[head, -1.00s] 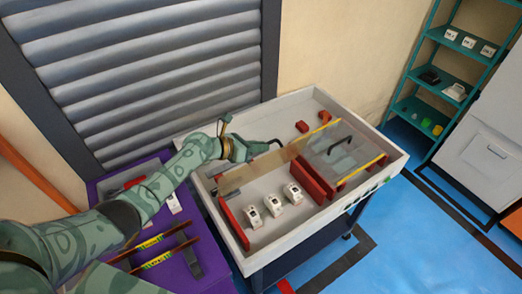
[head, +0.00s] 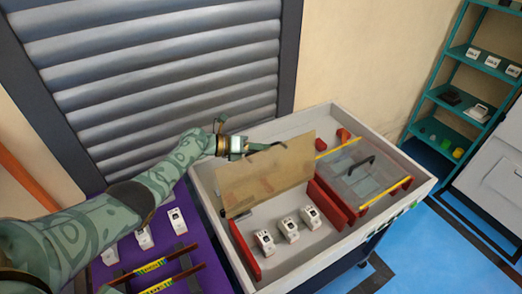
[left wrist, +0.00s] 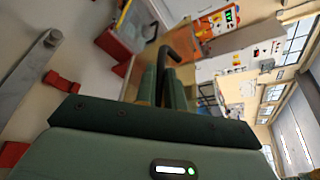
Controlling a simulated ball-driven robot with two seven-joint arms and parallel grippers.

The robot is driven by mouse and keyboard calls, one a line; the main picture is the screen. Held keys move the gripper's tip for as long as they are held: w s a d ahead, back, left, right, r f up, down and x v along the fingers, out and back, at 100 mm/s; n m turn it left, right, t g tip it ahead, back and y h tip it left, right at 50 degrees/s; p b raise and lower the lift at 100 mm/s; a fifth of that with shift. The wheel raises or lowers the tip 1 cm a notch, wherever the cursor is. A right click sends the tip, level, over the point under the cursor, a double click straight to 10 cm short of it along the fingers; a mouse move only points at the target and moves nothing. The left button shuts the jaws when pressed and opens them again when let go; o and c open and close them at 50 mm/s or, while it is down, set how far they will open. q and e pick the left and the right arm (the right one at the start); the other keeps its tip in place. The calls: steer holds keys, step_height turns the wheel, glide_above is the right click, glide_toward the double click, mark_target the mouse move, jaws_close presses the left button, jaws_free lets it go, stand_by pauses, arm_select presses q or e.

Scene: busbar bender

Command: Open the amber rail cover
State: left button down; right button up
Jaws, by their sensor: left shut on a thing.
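The amber rail cover (head: 262,178) is a see-through tan panel over the left part of the white tray-topped bench, and it stands tilted up. Its dark handle (head: 268,147) is near the upper edge. My left gripper (head: 246,147) is at that handle, shut on it. In the left wrist view, the black handle (left wrist: 172,52) shows curving out at the fingers of my left gripper (left wrist: 162,88). Three white blocks (head: 289,230) with dark tops sit in a row in the compartment in front of the cover. My right gripper is not in view.
A clear cover (head: 345,178) with yellow edges and a black handle lies flat on the right. Red walls (head: 328,204) divide the white bench tray (head: 420,180). A purple surface (head: 165,258) with white blocks lies left. A teal shelf (head: 440,95) stands at right.

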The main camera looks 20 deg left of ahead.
arm_select(q)
steer(key=shift+s+f, duration=0.1)
steer(key=shift+f, duration=0.1)
steer(key=c, duration=1.5)
jaws_free()
steer(key=shift+r, duration=0.1)
steer(key=p+v, duration=0.2)
steer(key=v, duration=1.4)
steer(key=shift+p, duration=0.4)
steer(key=shift+a, duration=0.1)
